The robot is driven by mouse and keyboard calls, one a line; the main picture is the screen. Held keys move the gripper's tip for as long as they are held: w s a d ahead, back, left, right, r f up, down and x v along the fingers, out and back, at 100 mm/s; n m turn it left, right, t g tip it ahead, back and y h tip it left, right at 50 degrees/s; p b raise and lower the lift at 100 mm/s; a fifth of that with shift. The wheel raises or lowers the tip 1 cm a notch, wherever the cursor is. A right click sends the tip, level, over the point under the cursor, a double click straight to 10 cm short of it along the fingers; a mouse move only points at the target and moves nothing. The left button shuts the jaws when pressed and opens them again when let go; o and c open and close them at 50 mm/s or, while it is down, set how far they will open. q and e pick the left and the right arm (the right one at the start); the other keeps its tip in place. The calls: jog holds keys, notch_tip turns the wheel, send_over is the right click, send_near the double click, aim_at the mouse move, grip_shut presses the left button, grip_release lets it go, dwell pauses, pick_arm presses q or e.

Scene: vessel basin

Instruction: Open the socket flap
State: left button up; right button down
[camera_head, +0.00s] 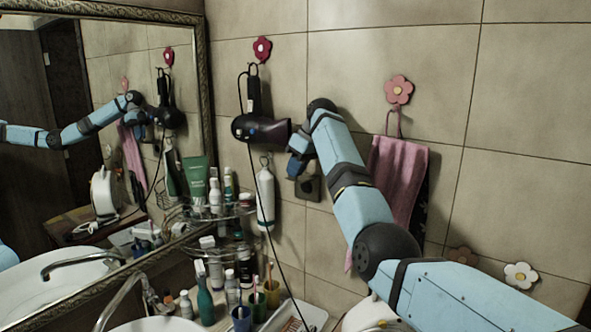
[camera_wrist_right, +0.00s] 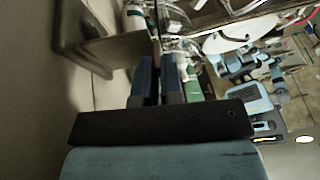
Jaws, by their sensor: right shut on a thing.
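The dark socket (camera_head: 309,189) is on the tiled wall, left of the pink towel, and my right gripper partly covers it. My right gripper (camera_head: 294,167) is right at the socket's upper left. In the right wrist view its two blue fingers (camera_wrist_right: 157,68) are close together, with a thin dark edge between them. The brown socket flap (camera_wrist_right: 112,52) stands out from the wall there and reaches to the fingers, which appear shut on its edge. The exact contact is hard to see. My left gripper is not in view.
A hair dryer (camera_head: 262,130) hangs just left of my right gripper, its cord running down the wall. A white bottle-like holder (camera_head: 265,200) hangs below it. A pink towel (camera_head: 400,180) hangs behind my right arm. Toiletries and a mirror (camera_head: 100,130) are at left.

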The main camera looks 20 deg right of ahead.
aim_at(303, 181)
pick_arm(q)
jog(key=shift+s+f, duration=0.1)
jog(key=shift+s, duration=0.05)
pick_arm(e)
jog(key=c, duration=1.3)
grip_release()
jog(key=shift+o, duration=0.2)
pick_arm(q)
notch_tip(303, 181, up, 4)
jog(key=p, duration=0.4)
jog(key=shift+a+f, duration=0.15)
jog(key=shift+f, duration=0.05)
pick_arm(e)
jog(key=v, duration=0.5)
jog(key=shift+r, duration=0.4)
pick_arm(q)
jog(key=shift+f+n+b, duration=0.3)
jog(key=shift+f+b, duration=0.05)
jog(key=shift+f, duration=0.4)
pick_arm(e)
jog(key=shift+v, duration=0.8)
jog(key=shift+s+d, duration=0.1)
